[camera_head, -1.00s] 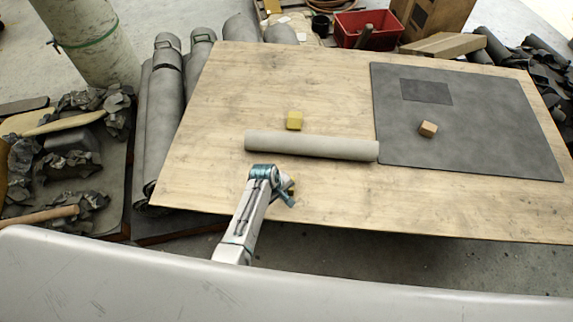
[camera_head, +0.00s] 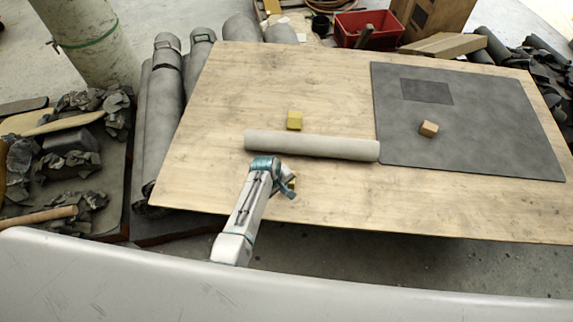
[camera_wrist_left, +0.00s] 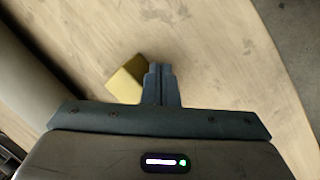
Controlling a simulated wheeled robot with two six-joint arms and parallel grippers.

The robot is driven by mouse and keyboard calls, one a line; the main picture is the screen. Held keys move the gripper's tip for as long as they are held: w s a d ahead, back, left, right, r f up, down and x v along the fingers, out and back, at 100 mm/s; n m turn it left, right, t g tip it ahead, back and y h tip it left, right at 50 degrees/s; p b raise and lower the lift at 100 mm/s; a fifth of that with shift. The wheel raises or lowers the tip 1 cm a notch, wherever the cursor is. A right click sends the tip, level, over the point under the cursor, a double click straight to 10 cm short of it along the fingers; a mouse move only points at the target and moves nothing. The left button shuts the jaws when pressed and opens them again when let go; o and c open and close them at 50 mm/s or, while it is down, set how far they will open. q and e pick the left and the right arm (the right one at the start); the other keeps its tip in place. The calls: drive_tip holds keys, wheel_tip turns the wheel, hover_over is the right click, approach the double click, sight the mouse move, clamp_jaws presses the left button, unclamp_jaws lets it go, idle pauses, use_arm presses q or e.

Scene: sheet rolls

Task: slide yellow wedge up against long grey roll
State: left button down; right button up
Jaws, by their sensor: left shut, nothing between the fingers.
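The long grey roll (camera_head: 312,146) lies across the middle of the wooden table; it fills the left edge of the left wrist view (camera_wrist_left: 28,75). The yellow wedge (camera_wrist_left: 124,80) lies on the wood between the roll and my left gripper (camera_wrist_left: 160,70). Bare wood shows between wedge and roll. The fingers are shut and empty, close beside the wedge; whether they touch it I cannot tell. In the head view my left gripper (camera_head: 289,193) is on the near side of the roll and hides most of the wedge (camera_head: 292,184). My right gripper is not in view.
A yellow block (camera_head: 294,120) stands just behind the roll. A dark mat (camera_head: 480,140) with a small wooden block (camera_head: 428,129) covers the right of the table (camera_head: 190,170). The near table edge is close to my left arm. Wood left of the roll is clear.

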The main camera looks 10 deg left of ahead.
use_arm(q)
drive_tip(key=shift+w+b, duration=0.85)
drive_tip(key=shift+w, duration=0.95)
drive_tip(key=shift+w, duration=0.35)
drive_tip(key=shift+w+b, duration=0.25)
drive_tip(key=shift+b, duration=0.1)
drive_tip(key=shift+w, duration=0.35)
drive_tip(key=shift+w+b, duration=0.4)
drive_tip(key=shift+b, duration=0.05)
drive_tip(key=shift+r, duration=0.1)
drive_tip(key=shift+s+p, duration=0.65)
drive_tip(key=shift+p, duration=0.3)
drive_tip(key=shift+s+p, duration=0.75)
drive_tip(key=shift+s, duration=0.1)
